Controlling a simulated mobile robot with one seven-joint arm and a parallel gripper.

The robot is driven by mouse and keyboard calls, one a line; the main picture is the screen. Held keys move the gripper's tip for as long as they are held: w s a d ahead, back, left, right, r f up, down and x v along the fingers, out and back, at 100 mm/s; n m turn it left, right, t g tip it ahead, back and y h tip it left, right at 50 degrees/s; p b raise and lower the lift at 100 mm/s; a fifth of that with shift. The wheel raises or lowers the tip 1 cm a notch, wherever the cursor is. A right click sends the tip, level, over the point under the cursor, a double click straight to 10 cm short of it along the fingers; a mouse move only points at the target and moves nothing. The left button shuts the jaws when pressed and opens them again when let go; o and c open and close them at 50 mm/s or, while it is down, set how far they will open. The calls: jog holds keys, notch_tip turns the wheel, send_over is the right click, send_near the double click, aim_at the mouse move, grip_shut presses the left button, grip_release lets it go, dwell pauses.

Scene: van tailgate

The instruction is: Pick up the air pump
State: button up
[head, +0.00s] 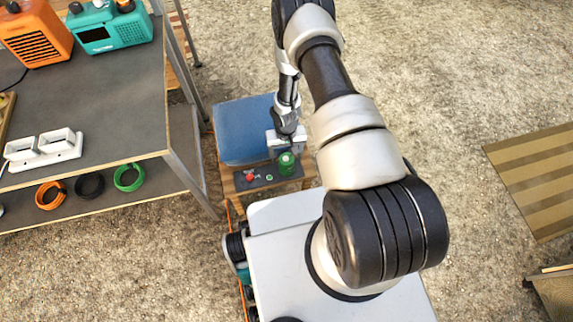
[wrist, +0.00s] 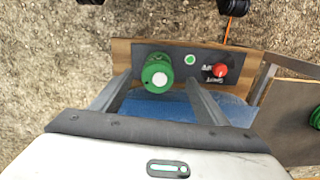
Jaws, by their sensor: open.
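I cannot tell for sure which thing is the air pump. A small green round object (head: 286,163) stands on a dark panel (head: 257,180) at the front of a blue-topped wooden stand. In the wrist view the green object (wrist: 156,70) lies between the tips of my gripper (wrist: 157,82), nearer the left finger. My gripper (head: 284,143) is open, pointing down over the stand's front right. I cannot tell how far its fingertips are above the panel. The gripper hides part of the blue top (head: 243,130).
The panel also carries a red knob (wrist: 220,70) and a small green button (wrist: 190,59). A grey table (head: 90,110) at left holds an orange device (head: 35,32), a teal device (head: 110,27) and white sockets (head: 43,148). Coiled cables (head: 129,177) lie on its lower shelf.

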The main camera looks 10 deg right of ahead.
aim_at(287, 162)
jog(key=f, duration=0.2)
jog(key=f+b, duration=0.1)
jog(key=f, duration=0.4)
jog(key=shift+w+d+f+b, duration=0.2)
jog(key=shift+w+b, duration=0.05)
jog(key=shift+b, duration=0.15)
jog(key=shift+c, duration=0.3)
jog(key=shift+r, duration=0.1)
jog(key=c, duration=1.4)
